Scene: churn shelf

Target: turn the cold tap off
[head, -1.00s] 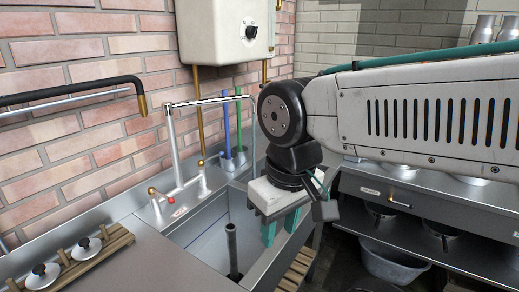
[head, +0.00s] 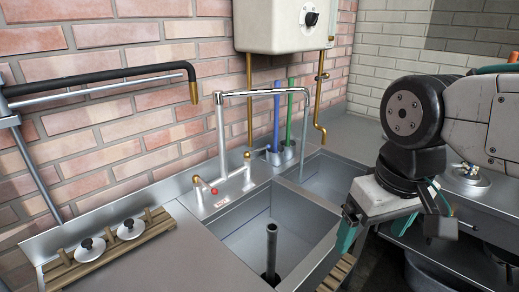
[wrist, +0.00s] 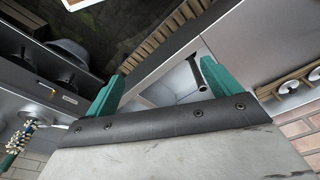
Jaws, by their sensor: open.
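The sink tap set stands behind the sink, with a tall white and chrome spout (head: 221,135). A brass-capped left handle (head: 198,190) and a brass-capped right handle (head: 247,168) flank its base. I cannot tell which handle is cold or how far either is turned. My gripper (head: 352,242) is to the right of the sink, apart from the taps, pointing down. Its teal fingers also show in the wrist view (wrist: 162,72), spread and empty. The handles are not visible there.
The metal sink (head: 230,240) holds an upright dark pipe (head: 271,250). Blue and green rods (head: 283,120) stand behind it. A white heater box (head: 285,25) hangs above. A black-sleeved pipe (head: 100,85) juts in at left.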

